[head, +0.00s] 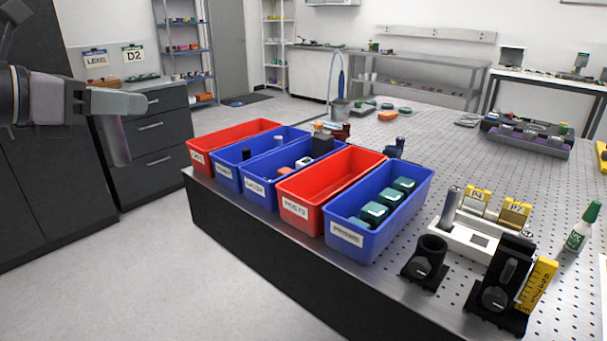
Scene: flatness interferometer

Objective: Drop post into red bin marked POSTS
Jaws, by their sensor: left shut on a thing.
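My left gripper (118,104) comes in from the left edge and is shut on a dark grey-purple cylindrical post (115,142). The post hangs below the fingers, nearly upright, in the air left of the bench and the bins. A red bin (314,218) stands fourth from the left in the row of bins on the bench, and its front label (295,207) seems to read POSTS. Its visible inside looks empty. Another red bin (203,172) stands at the row's left end; its label is too small to read surely. My right gripper is not in view.
Blue bins flank the red one: the right one (345,255) holds green-topped boxes, the left ones hold small parts. Mounts and yellow-tagged posts (480,203) stand on the perforated bench (415,165) at right. Dark drawers (155,127) stand behind my left gripper.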

